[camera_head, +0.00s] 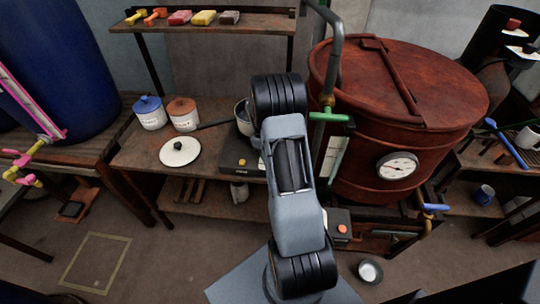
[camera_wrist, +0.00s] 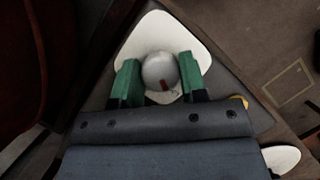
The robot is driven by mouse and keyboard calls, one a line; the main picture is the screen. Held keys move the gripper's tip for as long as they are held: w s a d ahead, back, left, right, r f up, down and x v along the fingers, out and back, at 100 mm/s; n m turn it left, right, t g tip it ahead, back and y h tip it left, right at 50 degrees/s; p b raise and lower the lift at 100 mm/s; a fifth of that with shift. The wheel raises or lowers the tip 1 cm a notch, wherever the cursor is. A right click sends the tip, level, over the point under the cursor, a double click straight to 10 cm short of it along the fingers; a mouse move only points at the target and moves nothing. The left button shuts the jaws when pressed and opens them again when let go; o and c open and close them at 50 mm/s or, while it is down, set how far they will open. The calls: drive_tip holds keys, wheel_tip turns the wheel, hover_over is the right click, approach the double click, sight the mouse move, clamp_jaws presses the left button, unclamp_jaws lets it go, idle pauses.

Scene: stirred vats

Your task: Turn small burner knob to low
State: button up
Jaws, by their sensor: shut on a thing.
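In the wrist view, the round grey knob (camera_wrist: 158,68) sits on a white plate (camera_wrist: 148,34) with rounded corners. A red mark shows on the knob's lower edge, pointing down in the picture. I cannot read any setting marks. My gripper (camera_wrist: 159,77) has green fingers, one on each side of the knob, and is shut on it. In the head view, the dark burner box (camera_head: 237,158) stands on the wooden bench, partly behind my arm. My gripper and the knob are hidden there.
A pot (camera_head: 242,117) stands by the burner. A white lid (camera_head: 180,152), a blue-lidded jar (camera_head: 150,112) and a brown-lidded jar (camera_head: 183,114) are on the bench to the left. A large red vat (camera_head: 360,130) with a gauge stands close on the right.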

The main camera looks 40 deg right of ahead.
drive_tip(key=o, duration=0.9)
drive_tip(key=v, duration=1.4)
drive_tip(key=shift+a, duration=0.1)
